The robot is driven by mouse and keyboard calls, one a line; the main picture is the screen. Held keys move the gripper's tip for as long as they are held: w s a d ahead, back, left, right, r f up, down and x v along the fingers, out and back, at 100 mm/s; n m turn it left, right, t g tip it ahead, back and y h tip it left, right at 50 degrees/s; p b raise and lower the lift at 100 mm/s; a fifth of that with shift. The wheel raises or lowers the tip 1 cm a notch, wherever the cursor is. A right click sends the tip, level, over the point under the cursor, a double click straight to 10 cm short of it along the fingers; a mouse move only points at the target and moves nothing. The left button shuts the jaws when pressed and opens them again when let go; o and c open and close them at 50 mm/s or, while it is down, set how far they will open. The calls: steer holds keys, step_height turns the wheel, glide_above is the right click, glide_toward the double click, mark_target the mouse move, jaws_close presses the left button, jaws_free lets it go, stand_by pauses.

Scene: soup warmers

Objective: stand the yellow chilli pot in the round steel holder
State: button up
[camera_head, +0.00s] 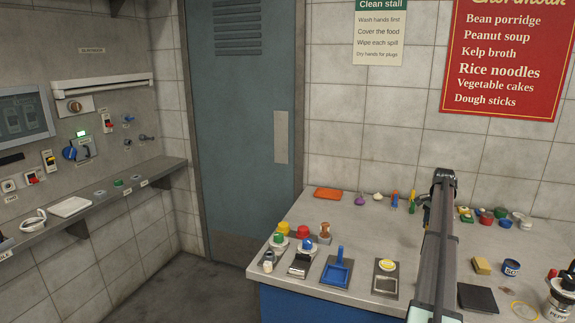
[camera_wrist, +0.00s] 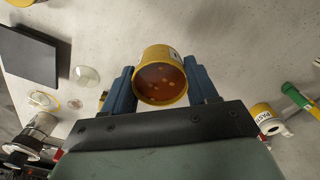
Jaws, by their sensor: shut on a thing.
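The yellow chilli pot (camera_wrist: 151,58) is between the blue fingers of my gripper (camera_wrist: 162,80) in the wrist view. The gripper is shut on its sides. The pot's open mouth faces the camera and shows orange-brown contents with pale bits. A small part of a label shows on its wall. In the head view my arm stands over the counter and hides most of the gripper; I cannot make out the held pot there. I cannot surely pick out the round steel holder in either view.
In the head view, a blue holder (camera_head: 337,272) and a plate with a yellow ring (camera_head: 386,288) stand at the counter's front. The mid-counter left of my arm is fairly clear.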

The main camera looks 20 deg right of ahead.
steer(key=w+a+n, duration=0.3)
steer(key=w+a, duration=0.2)
steer(key=a, duration=0.9)
steer(key=w+a+n, duration=0.4)
steer(key=w+a, duration=0.2)
steer(key=a, duration=0.7)
steer(key=w+a+n, duration=0.3)
steer(key=w+a, duration=0.2)
steer(key=a, duration=0.9)
steer(key=s+a+f+n, duration=0.1)
steer(key=s+a+n, duration=0.2)
steer(key=a, duration=0.8)
steer(key=s+a+f+n, duration=0.2)
steer(key=s+a+n, duration=0.1)
steer(key=a, duration=0.8)
steer(key=s+a+f+n, duration=0.2)
steer(key=s+a, duration=0.3)
steer(key=a, duration=0.6)
steer(key=shift+a+n, duration=0.2)
steer(key=shift+n, duration=0.5)
steer(key=shift+d, duration=0.1)
